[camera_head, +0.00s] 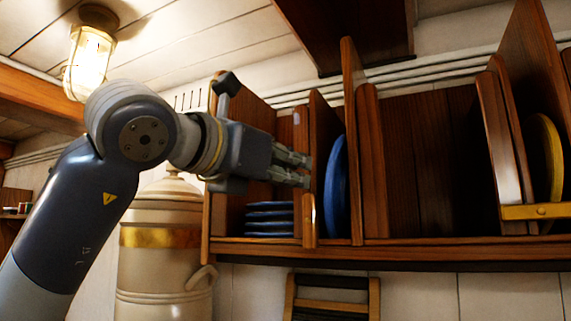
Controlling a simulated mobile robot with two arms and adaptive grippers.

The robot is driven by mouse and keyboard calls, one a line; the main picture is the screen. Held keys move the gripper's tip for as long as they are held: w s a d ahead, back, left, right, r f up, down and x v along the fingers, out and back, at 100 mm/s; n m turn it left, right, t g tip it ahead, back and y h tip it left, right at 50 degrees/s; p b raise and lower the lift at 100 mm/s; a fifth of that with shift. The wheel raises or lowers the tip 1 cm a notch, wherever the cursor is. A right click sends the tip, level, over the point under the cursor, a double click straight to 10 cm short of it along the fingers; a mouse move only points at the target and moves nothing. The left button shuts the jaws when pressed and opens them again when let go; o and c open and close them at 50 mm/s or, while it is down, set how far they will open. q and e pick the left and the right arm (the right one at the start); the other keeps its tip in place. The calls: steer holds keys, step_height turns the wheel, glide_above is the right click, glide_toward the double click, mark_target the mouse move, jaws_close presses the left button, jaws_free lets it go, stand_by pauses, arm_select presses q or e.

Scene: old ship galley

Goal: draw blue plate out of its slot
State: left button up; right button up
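A blue plate (336,187) stands upright, seen nearly edge-on, in a narrow slot of the wooden wall rack (430,243). Wooden dividers stand on both sides of it. My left gripper (307,171) is in front of the rack, left of the plate, its fingers pointing right. The fingers look parted with nothing seen between them, and the tips appear by the divider left of the plate. They do not appear to hold the plate. My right gripper is not in view.
Several blue plates (269,218) lie stacked in the left compartment below my gripper. A yellow plate (543,160) stands at right behind a brass-coloured rail (540,211). The wide middle compartment is empty. A cream urn (160,265) stands at lower left, and a lamp (90,62) hangs above.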

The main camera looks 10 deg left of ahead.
mark_target(330, 168)
arm_select(q)
steer(key=p+x, duration=0.3)
steer(key=x, duration=0.6)
steer(key=shift+w+p, duration=0.15)
steer(key=shift+p, duration=0.25)
steer(key=shift+d, duration=0.1)
jaws_close()
steer(key=shift+r, duration=0.25)
steer(key=shift+r+p, duration=0.9)
steer(key=shift+r, duration=0.15)
steer(key=shift+f, duration=0.1)
